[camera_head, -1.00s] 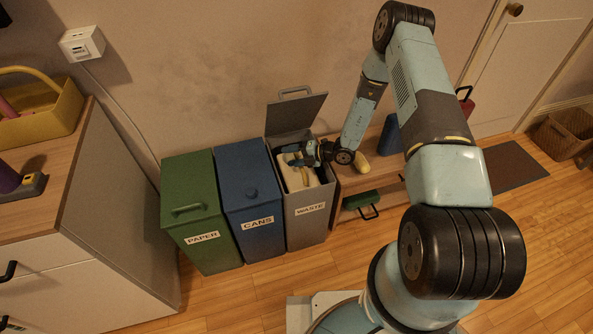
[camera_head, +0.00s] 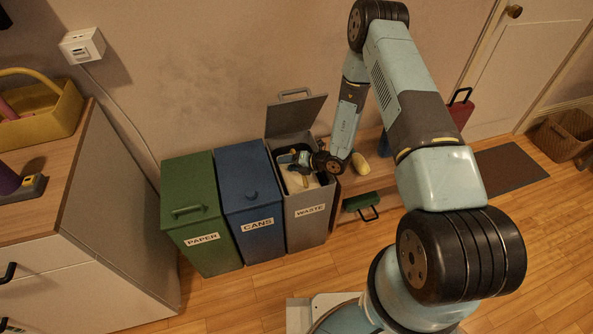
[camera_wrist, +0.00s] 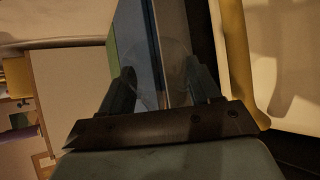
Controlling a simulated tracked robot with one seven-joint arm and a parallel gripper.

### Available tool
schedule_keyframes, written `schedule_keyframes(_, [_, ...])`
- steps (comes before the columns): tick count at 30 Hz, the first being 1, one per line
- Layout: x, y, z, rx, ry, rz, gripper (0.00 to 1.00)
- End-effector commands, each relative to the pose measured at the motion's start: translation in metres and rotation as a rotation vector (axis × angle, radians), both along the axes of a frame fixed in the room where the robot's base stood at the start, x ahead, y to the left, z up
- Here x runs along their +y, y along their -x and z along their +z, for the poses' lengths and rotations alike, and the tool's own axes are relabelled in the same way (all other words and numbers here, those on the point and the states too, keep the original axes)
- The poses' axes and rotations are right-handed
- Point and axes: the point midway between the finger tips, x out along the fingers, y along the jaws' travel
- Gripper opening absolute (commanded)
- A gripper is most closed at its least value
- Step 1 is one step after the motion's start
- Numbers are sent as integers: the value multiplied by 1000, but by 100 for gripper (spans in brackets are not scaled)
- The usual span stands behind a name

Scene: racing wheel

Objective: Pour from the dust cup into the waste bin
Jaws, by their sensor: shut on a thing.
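The grey waste bin (camera_head: 306,228), labelled WASTE, stands at the right end of a row of bins with its lid (camera_head: 297,115) raised. My gripper (camera_head: 287,158) is over the bin's open top. In the wrist view my gripper (camera_wrist: 162,92) is shut on a clear, round, see-through thing, which looks like the dust cup (camera_wrist: 165,62). The cup's tilt and contents cannot be made out. Pale and yellow shapes show inside the bin's opening, partly hidden by my gripper and wrist.
The blue cans bin (camera_head: 251,205) and green paper bin (camera_head: 200,220) stand shut to the left. A low wooden bench (camera_head: 372,183) with a yellow item (camera_head: 360,163) is right of the waste bin. A cabinet (camera_head: 110,240) stands at left; the floor in front is clear.

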Motion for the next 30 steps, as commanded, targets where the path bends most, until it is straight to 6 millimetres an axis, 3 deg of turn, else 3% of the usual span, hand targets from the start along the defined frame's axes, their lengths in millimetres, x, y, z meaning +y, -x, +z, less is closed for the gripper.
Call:
schedule_keyframes(7, [2, 2, -6, -104, 77, 2, 28])
schedule_keyframes(15, [2, 2, 4, -233, 167, 2, 28])
schedule_keyframes(23, [4, 6, -5, -354, 256, 3, 28])
schedule_keyframes(30, [12, 16, 5, -473, 340, 3, 28])
